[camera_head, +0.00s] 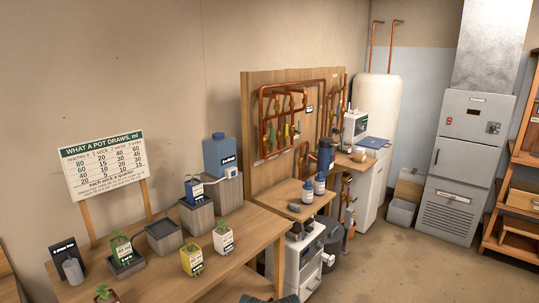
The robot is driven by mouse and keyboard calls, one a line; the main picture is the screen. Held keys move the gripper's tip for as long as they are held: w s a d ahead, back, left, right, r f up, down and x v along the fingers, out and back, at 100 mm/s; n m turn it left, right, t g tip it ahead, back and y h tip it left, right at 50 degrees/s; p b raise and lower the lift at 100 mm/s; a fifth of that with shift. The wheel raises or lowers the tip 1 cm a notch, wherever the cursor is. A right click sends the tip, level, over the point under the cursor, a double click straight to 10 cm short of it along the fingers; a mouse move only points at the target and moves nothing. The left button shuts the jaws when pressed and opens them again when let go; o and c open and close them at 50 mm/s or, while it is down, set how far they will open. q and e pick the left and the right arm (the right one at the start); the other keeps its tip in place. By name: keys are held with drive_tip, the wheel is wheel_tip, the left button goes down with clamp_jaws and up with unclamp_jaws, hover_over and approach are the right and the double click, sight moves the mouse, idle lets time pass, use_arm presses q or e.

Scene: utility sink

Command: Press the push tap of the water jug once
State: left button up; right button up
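The tap's details are too small to tell.
A sign (103,163) stands left. A lower table (291,200) holds bottles. Open floor lies right.

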use_arm(q)
clamp_jaws()
idle(0.3)
drive_tip(key=shift+w, duration=0.1)
idle(1.2)
